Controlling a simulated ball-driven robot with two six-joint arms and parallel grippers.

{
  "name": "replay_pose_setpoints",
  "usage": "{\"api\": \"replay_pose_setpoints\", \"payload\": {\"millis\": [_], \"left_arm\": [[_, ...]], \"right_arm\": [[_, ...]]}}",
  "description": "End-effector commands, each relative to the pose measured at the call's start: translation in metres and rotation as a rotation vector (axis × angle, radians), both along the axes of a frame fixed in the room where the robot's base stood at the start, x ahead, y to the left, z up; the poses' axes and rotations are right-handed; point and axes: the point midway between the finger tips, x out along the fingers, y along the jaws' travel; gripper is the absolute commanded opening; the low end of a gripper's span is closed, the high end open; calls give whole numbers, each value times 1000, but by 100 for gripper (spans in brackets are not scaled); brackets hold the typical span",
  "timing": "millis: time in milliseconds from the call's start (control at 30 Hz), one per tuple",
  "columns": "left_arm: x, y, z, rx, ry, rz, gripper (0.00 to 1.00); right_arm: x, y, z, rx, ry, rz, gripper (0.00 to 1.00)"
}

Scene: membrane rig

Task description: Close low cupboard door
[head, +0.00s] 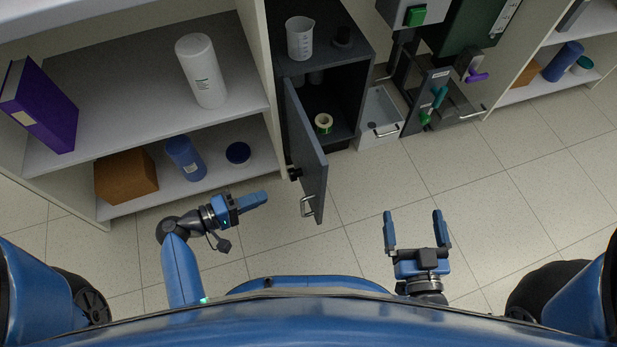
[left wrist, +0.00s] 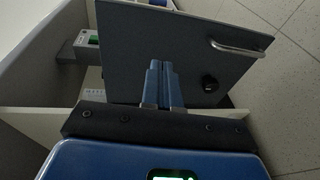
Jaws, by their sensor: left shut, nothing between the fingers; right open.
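The low cupboard (head: 347,88) is dark grey and stands between shelves. Its door (head: 306,143) is open and swung out toward me, with a metal handle (head: 308,206) near its free edge. In the left wrist view the door face (left wrist: 182,48) fills the middle, with its handle (left wrist: 238,48) at upper right. My left gripper (head: 266,197) is shut and empty, to the left of the door in the head view; its fingertips (left wrist: 160,64) show in front of the door face. I cannot tell whether they touch it. My right gripper (head: 414,213) is open and empty, right of the door.
A tape roll (head: 323,122) lies inside the cupboard, and a beaker (head: 300,38) stands on top. A white drawer unit (head: 381,117) is right of it. Shelves with a blue bottle (head: 186,158) and brown box (head: 126,176) are at left. The floor (head: 480,190) at right is clear.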

Motion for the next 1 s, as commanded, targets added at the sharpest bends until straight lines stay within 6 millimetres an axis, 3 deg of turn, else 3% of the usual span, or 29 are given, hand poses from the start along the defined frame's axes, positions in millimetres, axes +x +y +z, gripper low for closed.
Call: {"api": "replay_pose_setpoints", "payload": {"millis": [100,200,467,1000], "left_arm": [[1,4,28,-90,-43,-83,0],[-1,6,39,-132,-65,-125,0],[1,-7,43,-151,-75,-150,0],[28,-84,42,-150,-76,-152,0]], "right_arm": [[0,0,7,0,0,0,100],[0,0,8,0,0,0,100],[0,0,3,0,0,0,100],[0,0,-19,0,0,0,100]]}}
